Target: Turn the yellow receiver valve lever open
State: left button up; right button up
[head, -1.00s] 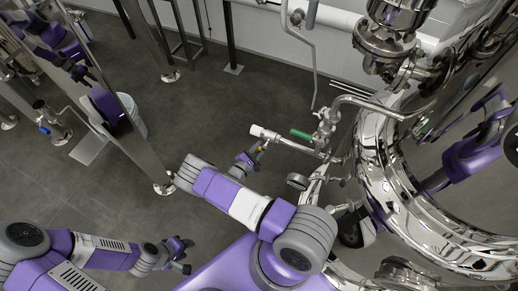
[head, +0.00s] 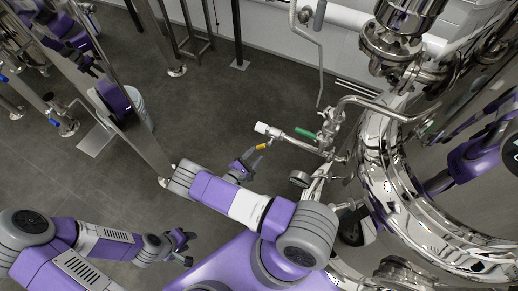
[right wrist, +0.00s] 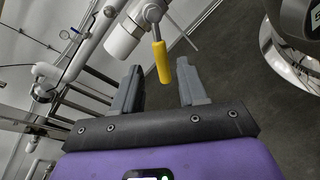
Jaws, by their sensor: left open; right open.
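The yellow receiver valve lever (head: 263,146) hangs from a steel pipe fitting near the white pipe end (head: 262,128). In the right wrist view the yellow lever (right wrist: 161,62) points down from its valve stem. Its lower end shows between the two grey fingers of my right gripper (right wrist: 159,68), with gaps on both sides. My right gripper (head: 249,160) is open and empty, close to the lever in the head view. Whether it touches the lever cannot be told. My left gripper (head: 184,247) is open and empty, low over the floor at the lower left.
A green handle (head: 304,134) and a round gauge (head: 299,179) sit on the same pipework, right of the lever. The large shiny tank (head: 385,190) fills the right side. A steel post (head: 140,142) stands at the left. Grey floor between is clear.

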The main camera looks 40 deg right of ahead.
jog(key=shift+s+a, duration=0.15)
jog(key=shift+a, duration=0.3)
